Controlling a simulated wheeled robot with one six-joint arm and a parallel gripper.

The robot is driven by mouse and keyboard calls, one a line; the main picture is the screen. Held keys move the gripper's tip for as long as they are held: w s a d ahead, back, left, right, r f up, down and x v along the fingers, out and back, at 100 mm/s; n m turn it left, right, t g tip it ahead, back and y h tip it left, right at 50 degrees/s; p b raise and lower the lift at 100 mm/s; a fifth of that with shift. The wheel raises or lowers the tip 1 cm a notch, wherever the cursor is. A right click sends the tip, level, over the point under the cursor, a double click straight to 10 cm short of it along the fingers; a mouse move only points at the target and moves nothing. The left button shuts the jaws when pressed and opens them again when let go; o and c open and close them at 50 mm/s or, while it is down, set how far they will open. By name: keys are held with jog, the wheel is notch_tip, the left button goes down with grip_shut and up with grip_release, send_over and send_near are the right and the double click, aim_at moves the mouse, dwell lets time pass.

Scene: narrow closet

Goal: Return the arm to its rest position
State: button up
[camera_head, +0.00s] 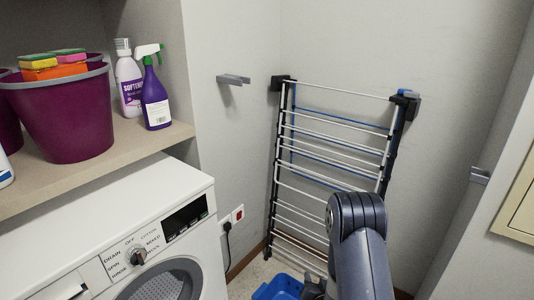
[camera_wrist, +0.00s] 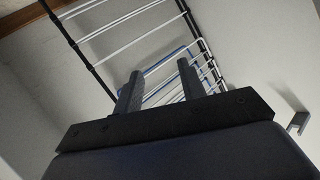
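My gripper (camera_wrist: 160,86) shows in the wrist view with its two dark fingers apart and nothing between them. Behind the fingers is the drying rack (camera_wrist: 128,22). In the head view my arm (camera_head: 358,235) rises at the lower right, in front of the lower part of the drying rack (camera_head: 335,140). The gripper's fingertips cannot be made out in the head view.
A washing machine (camera_head: 120,240) stands at lower left. Above it a shelf (camera_head: 120,155) holds a purple bucket (camera_head: 65,120) with sponges, a softener bottle (camera_head: 129,85) and a spray bottle (camera_head: 154,95). A blue basket (camera_head: 278,288) is on the floor beside my arm.

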jog(key=s+r+p, duration=0.3)
jog(key=r+p, duration=0.3)
jog(key=r, duration=0.3)
jog(key=s+r+p, duration=0.3)
jog(key=r+p, duration=0.4)
jog(key=r, duration=0.2)
jog(key=shift+s+a+r, duration=0.15)
jog(key=shift+s+a, duration=0.05)
jog(key=shift+a, duration=0.05)
